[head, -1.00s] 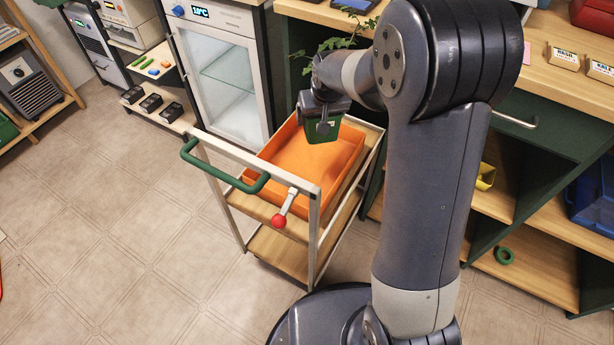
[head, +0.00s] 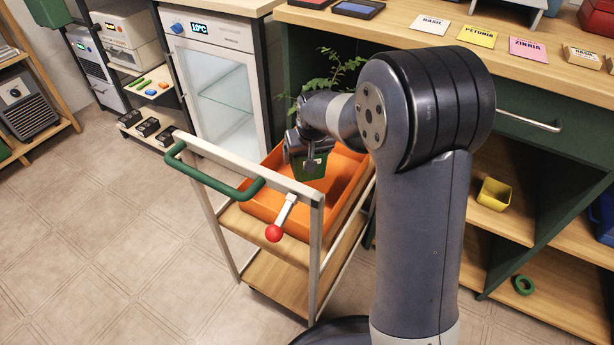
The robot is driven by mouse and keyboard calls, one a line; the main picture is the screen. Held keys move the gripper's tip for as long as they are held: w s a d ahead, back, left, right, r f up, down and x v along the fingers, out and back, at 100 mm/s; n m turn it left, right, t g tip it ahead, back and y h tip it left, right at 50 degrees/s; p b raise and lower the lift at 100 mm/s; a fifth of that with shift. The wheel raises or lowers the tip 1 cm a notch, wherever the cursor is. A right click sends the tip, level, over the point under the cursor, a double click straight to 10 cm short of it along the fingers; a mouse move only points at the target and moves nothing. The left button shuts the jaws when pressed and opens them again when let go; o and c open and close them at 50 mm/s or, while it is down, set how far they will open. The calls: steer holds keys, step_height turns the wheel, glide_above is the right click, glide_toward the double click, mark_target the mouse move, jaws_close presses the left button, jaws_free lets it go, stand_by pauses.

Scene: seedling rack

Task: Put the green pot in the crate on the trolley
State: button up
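The green pot (head: 316,171) with a leafy seedling (head: 331,77) rising behind my wrist is over the orange crate (head: 346,197). The crate sits on the top shelf of the trolley (head: 228,217), which has a green handle and a lever with a red knob (head: 273,233). My gripper (head: 311,164) is shut on the pot, pointing down. The pot looks low, within the crate's outline. Whether its base touches the crate floor cannot be told. My wrist hides part of the pot and the crate's far side.
A glass-door cabinet (head: 222,95) stands behind the trolley. A wooden bench (head: 400,22) with label cards is at the back right. A yellow pot (head: 494,194) and a green ring (head: 522,285) lie on its shelves. The tiled floor (head: 110,230) at left is clear.

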mark_target(297, 162)
steer(key=shift+f+b, duration=0.95)
steer(key=shift+f, duration=1.95)
steer(key=shift+f, duration=0.2)
steer(key=o, duration=1.4)
steer(key=p+v, duration=0.4)
steer(key=v, duration=0.8)
steer(key=shift+d+r, duration=0.1)
steer(key=shift+r, duration=0.05)
